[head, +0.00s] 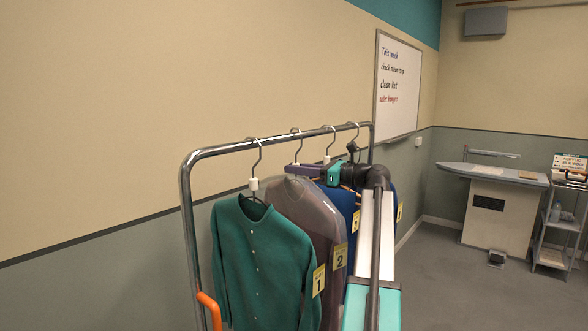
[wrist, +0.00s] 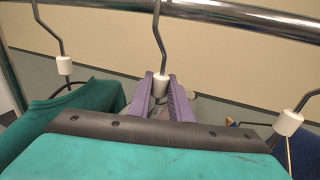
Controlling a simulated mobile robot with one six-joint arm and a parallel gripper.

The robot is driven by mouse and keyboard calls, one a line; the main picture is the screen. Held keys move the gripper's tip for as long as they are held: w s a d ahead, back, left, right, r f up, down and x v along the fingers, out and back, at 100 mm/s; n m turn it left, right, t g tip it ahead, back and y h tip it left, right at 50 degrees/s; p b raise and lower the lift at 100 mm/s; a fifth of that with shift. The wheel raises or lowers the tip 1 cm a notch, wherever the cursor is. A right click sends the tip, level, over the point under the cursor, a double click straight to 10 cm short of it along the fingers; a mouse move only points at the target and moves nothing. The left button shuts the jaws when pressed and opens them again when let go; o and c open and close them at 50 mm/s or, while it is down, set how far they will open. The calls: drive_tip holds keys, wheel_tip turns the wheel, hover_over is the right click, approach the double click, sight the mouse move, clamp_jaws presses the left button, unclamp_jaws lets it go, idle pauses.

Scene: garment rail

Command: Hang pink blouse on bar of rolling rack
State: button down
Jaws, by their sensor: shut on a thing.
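The rolling rack's bar (head: 222,147) runs from near left to far right and crosses the top of the wrist view (wrist: 240,18). A greyish-mauve garment (head: 305,212), looking covered by a sheer bag and tagged 2, hangs second on the rack; no clearly pink blouse shows. My gripper (head: 290,168) is shut on the white collar (wrist: 160,88) of this garment's hanger, just below the bar. The hanger's hook (wrist: 157,35) rises to the bar and appears to loop over it in the head view. Its top is outside the wrist view.
A teal blouse (head: 258,255) tagged 1 hangs close on the left. A blue garment (head: 337,203) and another behind my arm hang close on the right. The wall stands behind the rack.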

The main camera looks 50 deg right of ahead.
drive_tip(key=c, duration=1.5)
unclamp_jaws()
drive_tip(key=shift+c, duration=0.2)
drive_tip(key=shift+s, duration=0.15)
drive_tip(key=b+v, duration=0.3)
drive_tip(key=v, duration=1)
drive_tip(key=shift+s+d, duration=0.15)
drive_tip(key=shift+s, duration=0.15)
